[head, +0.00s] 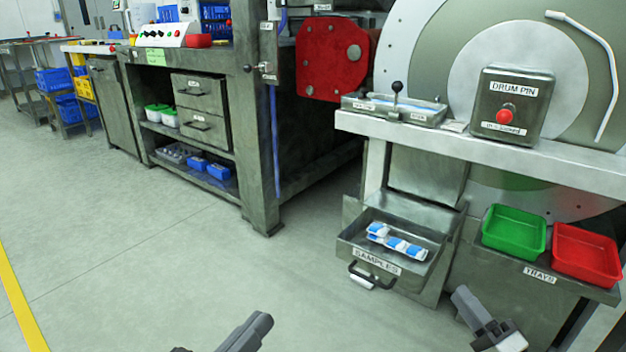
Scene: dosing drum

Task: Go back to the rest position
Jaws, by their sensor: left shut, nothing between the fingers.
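My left gripper (260,323) shows at the bottom edge, left of centre, over bare floor. It is shut and empty, and most of its arm is out of view. My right gripper (464,298) shows at the bottom right, in front of the bench below the samples drawer and the trays. Its fingers are seen from an angle that does not show whether they are open or shut. Neither gripper is seen touching anything.
An open samples drawer (352,252) holding blue-and-white items juts out between my grippers. A green tray (514,232) and a red tray (587,254) sit to its right. Floor at left is clear.

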